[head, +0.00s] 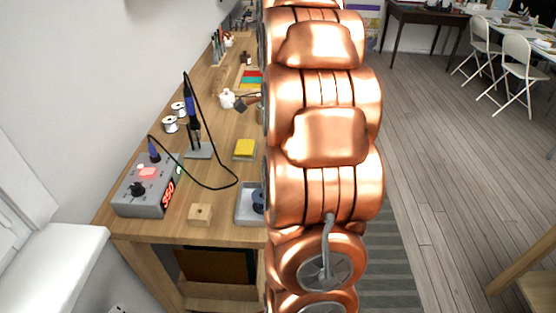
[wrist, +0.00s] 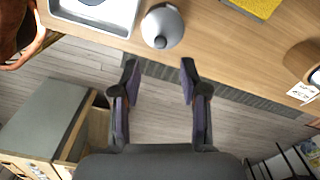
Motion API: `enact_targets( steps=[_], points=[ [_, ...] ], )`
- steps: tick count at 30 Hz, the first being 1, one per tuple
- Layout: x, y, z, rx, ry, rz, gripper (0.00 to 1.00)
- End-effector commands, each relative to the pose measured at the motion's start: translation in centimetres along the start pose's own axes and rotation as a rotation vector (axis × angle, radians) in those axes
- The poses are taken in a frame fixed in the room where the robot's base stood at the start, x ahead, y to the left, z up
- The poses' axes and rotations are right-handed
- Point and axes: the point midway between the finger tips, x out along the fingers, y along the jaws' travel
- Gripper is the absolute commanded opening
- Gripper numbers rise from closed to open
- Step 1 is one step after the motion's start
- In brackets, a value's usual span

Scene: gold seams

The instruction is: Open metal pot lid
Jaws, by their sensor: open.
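A round grey metal pot with its lid on (wrist: 163,24) stands near the table edge at the top of the wrist view. A small knob shows on the lid. My gripper (wrist: 157,70) is open and empty. Its two dark fingers are apart, beyond the table edge and short of the pot in the picture. They do not appear to touch it. In the head view my copper-coloured arm covers the middle, and I cannot make out the pot or gripper there.
A pale tray (wrist: 118,21) lies left of the pot; it also shows in the head view (head: 243,215). The wooden table (head: 150,233) holds a grey soldering station (head: 127,204), a wooden block (head: 200,214) and a yellow pad (head: 245,147). Floor (head: 432,160) is free at the right.

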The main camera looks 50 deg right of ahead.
Motion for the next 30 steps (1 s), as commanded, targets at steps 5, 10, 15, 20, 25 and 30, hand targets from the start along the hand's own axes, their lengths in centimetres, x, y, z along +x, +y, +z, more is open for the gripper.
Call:
enact_targets(
  steps=[5,10,15,20,25,30],
  points=[
    [1.2,0.0,-0.1,0.006,-0.001,0.005,0.44],
    [3.5,0.1,0.0,0.004,-0.002,0.009,0.44],
    [5.8,0.1,0.0,0.003,-0.001,0.007,0.44],
    [7.2,0.0,-0.1,0.004,0.0,0.003,0.44],
    [7.7,0.0,-0.1,0.004,0.0,0.001,0.44],
    [7.7,0.0,-0.1,0.004,0.0,0.001,0.44]
  ],
)
